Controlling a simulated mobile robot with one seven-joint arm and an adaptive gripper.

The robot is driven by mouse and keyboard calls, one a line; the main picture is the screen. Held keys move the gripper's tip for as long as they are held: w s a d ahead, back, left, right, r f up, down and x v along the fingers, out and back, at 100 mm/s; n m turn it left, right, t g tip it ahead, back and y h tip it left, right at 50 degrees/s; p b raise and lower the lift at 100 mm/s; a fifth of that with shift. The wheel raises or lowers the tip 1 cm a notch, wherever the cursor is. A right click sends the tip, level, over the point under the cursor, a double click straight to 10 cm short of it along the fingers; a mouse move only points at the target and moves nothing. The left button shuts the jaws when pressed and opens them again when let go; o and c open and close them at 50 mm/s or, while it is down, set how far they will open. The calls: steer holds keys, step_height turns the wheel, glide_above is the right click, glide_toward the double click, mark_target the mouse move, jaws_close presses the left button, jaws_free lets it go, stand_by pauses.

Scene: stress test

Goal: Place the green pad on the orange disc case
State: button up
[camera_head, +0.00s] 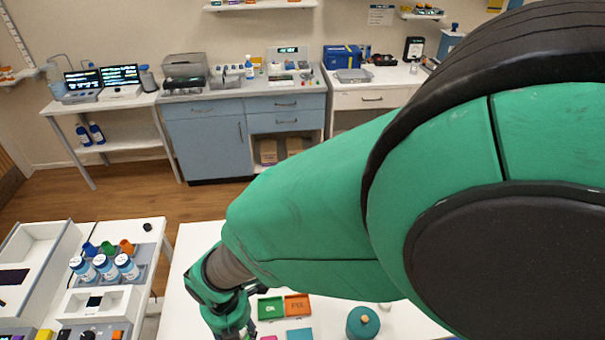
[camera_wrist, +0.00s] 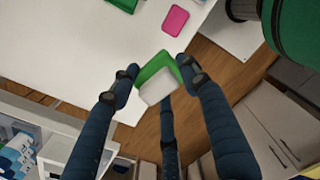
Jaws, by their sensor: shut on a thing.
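In the wrist view, my gripper (camera_wrist: 160,80) is shut on the green pad (camera_wrist: 153,66), which shows a green edge and a pale grey-white face. The pad is tilted in the fingers near the table's edge, with floor behind it. In the head view, the orange disc case (camera_head: 298,305) lies flat on the white table with dark marks on its top. My wrist is left of it; the fingertips and the held pad are not visible there. The orange case does not show clearly in the wrist view.
A green case (camera_head: 270,308) lies directly left of the orange one. A teal pad (camera_head: 300,334) and a pink pad (camera_wrist: 175,20) lie nearby. A teal round container (camera_head: 362,323) stands to the right. A left-hand table holds a rack of bottles (camera_head: 105,268).

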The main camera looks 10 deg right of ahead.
steer(key=w+d+m, duration=0.4)
steer(key=w+d, duration=0.1)
steer(key=d, duration=0.8)
steer(key=w+d+m, duration=0.3)
steer(key=w+d, duration=0.2)
steer(key=d, duration=0.8)
steer(key=s+d+m+p, duration=0.1)
steer(key=s+d+m, duration=0.25)
steer(key=d, duration=0.75)
steer(key=s+d+m, duration=0.3)
steer(key=d+m, duration=0.1)
steer(key=d, duration=0.7)
steer(key=shift+f, duration=2.5)
steer(key=w+d, duration=0.2)
steer(key=w, duration=0.2)
steer(key=w+d+f+b, duration=0.1)
steer(key=w+d, duration=0.1)
steer(key=w, duration=0.3)
steer(key=w+d, duration=0.2)
steer(key=w, duration=0.3)
steer(key=shift+f+b, duration=0.2)
steer(key=shift+b, duration=0.15)
